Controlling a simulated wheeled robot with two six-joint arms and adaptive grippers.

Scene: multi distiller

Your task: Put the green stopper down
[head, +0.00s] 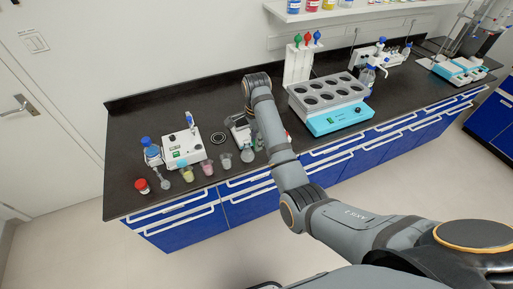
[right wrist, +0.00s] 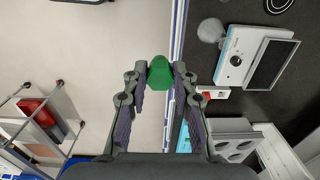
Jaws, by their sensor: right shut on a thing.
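The green stopper (right wrist: 160,71) is a small tapered piece held between the fingertips of my right gripper (right wrist: 160,84) in the right wrist view. The fingers are shut on its sides, and it points away from the camera. In that view it appears over the pale floor, just beside the counter's front edge line. In the head view my right arm reaches up over the counter. Its forearm and wrist hide the fingers and the held stopper there. My left gripper is in neither view.
The black counter (head: 135,120) carries a turquoise-fronted block with round wells (head: 334,120), a white stand with coloured tops (head: 298,65), a white device (head: 182,148) and several small vessels along the front. The wrist view shows a white device with a dark plate (right wrist: 240,58).

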